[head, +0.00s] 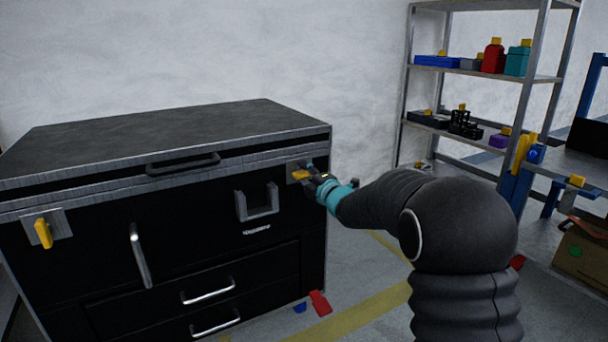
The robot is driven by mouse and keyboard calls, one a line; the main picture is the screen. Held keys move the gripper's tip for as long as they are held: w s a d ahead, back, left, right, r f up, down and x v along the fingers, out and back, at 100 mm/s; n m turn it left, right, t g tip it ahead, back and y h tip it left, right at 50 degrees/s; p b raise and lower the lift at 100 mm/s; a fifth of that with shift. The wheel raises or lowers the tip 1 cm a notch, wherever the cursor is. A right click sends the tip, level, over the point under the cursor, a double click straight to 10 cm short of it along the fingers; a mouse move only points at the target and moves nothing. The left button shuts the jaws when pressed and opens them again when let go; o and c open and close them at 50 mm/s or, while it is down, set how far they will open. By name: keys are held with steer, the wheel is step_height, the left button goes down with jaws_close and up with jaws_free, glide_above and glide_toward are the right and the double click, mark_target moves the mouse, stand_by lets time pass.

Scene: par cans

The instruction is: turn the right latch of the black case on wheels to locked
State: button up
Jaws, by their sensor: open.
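The black case (85,225) stands on the left, with metal edging and a closed lid; its wheels are out of view. The right latch (301,174) is a yellow handle on a metal plate near the case's upper right front corner, and the handle looks roughly level. The left latch (43,233) has its yellow handle pointing down. My gripper (314,179) is open at the right latch, its fingers beside the yellow handle. Fingers and handle overlap in the picture, so I cannot tell whether they touch.
A metal bracket (257,215) and a bar handle (139,256) stick out from the case front. Red (320,303) and blue pieces lie on the floor by the case. A metal shelf (490,74) with several items stands behind, right. A cardboard box (581,252) sits far right.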

steer(key=shift+w+a, duration=0.15)
steer(key=shift+w, duration=0.05)
jaws_close()
